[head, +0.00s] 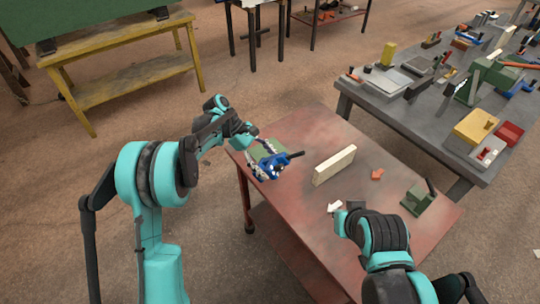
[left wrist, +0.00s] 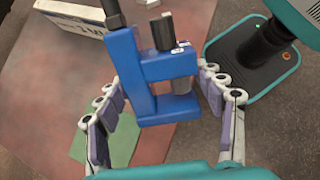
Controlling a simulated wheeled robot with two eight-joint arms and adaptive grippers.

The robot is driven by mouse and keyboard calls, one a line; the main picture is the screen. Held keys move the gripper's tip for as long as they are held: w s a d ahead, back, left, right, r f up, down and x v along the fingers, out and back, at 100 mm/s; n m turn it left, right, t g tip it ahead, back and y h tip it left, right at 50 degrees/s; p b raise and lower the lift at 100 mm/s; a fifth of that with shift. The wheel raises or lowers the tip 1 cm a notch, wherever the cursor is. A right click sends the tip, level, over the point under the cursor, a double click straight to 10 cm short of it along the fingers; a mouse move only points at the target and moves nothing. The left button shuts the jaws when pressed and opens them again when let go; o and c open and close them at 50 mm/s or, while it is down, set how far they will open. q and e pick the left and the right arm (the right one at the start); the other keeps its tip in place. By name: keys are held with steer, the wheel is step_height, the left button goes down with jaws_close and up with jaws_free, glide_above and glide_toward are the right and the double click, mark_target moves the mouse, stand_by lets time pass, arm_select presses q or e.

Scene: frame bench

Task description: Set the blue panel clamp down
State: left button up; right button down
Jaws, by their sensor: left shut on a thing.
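The blue panel clamp (head: 274,166) has a black handle and is in my left gripper (head: 263,160), over the near left part of the red table (head: 310,130). In the left wrist view the clamp (left wrist: 150,75) sits between the jointed fingers of the gripper (left wrist: 162,95), which are shut on it. A green patch (head: 266,148) lies on the table beside the clamp, partly hidden by gripper and clamp; it also shows in the left wrist view (left wrist: 122,145). I cannot tell whether the clamp touches the table.
A cream block (head: 334,166) stands right of the clamp. A grey bench (head: 385,112) full of tools stands behind at the right.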

mark_target(278, 154)
arm_select(q)
steer(key=w+d+n+t+h, duration=0.1)
steer(key=n+t+h, duration=0.1)
steer(key=n+t, duration=0.1)
steer(key=w+d+r+n+t+h+b, duration=0.1)
steer(key=d+n+t+h, duration=0.1)
steer(key=n+t, duration=0.1)
steer(key=w+d+n+t+h, duration=0.1)
steer(key=d+n+t+h, duration=0.1)
steer(key=n+t, duration=0.1)
steer(key=shift+w+d+r, duration=0.1)
steer(key=shift+d+r, duration=0.05)
steer(key=shift+r, duration=0.1)
steer(key=w+a+f+n+t+b, duration=0.1)
steer(key=w+a+f+b, duration=0.1)
steer(key=w, duration=0.2)
steer(key=w+a+f+n+t+b, duration=0.1)
steer(key=w+a+t, duration=0.1)
steer(key=w, duration=0.2)
steer(key=w+a+f+n+t+b, duration=0.1)
steer(key=w+a+f+t+b, duration=0.1)
steer(key=w, duration=0.2)
steer(key=shift+w+f+h+b, duration=0.1)
steer(key=shift+f+h+b, duration=0.2)
steer(key=shift+h+b, duration=0.1)
step_height(278, 154, down, 4)
steer(key=shift+b, duration=1)
steer(key=shift+r, duration=0.1)
steer(key=o, duration=1.6)
steer(key=shift+o, duration=0.2)
